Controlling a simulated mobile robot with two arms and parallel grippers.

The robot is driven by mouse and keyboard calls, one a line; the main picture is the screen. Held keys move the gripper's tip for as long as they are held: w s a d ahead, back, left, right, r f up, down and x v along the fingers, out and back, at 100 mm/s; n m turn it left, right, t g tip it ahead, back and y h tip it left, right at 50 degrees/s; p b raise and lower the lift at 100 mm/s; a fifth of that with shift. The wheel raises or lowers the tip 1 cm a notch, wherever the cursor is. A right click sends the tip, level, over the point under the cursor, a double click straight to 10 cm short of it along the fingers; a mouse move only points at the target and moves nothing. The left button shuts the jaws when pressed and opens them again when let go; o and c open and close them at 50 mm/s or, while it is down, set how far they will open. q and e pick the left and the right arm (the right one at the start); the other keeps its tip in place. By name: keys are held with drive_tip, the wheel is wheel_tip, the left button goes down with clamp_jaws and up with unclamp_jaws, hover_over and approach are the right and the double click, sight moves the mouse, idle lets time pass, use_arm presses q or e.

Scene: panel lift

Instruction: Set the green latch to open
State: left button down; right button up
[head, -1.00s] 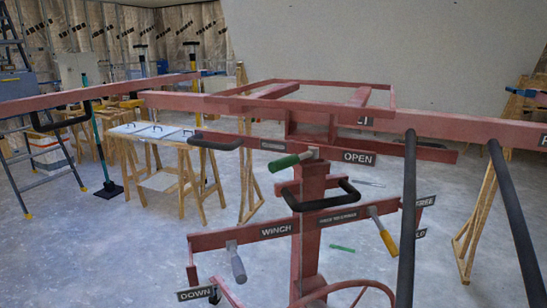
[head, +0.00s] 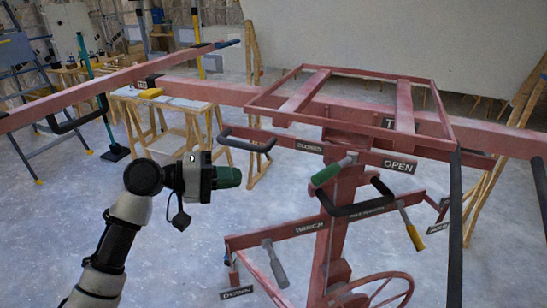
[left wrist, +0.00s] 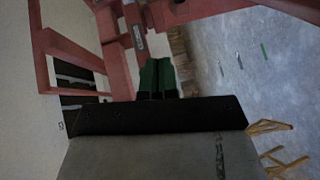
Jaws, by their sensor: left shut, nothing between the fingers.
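The green latch (head: 328,173) is a green-gripped lever on the red panel lift's crossbar. Its grip points down and left from a metal pivot, between the CLOSED label (head: 308,147) and the OPEN label (head: 400,165). My left gripper (head: 237,177) is to the left of the latch, apart from it, with its green fingers shut and empty. The shut fingers also show in the left wrist view (left wrist: 157,76), with red lift beams beyond them. I cannot make out the latch in that view. My right gripper is not in view.
A black bar handle (head: 247,144) juts out near my left gripper, and another (head: 357,209) is below the latch. The grey winch lever (head: 275,264) and yellow lever (head: 411,230) hang lower. Sawhorses (head: 175,120) stand behind. Open floor lies at left.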

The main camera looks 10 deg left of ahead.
use_arm(q)
wheel_tip(320, 180, up, 5)
drive_tip(key=s+m+g, duration=0.1)
drive_tip(key=s, duration=0.2)
drive_tip(key=d+f+p, duration=0.2)
drive_tip(key=d+p, duration=0.4)
drive_tip(key=d, duration=0.7)
drive_tip(key=shift+w+h+p, duration=0.35)
drive_tip(key=shift+h, duration=0.05)
drive_tip(key=shift+w, duration=0.15)
drive_tip(key=shift+f, duration=0.1)
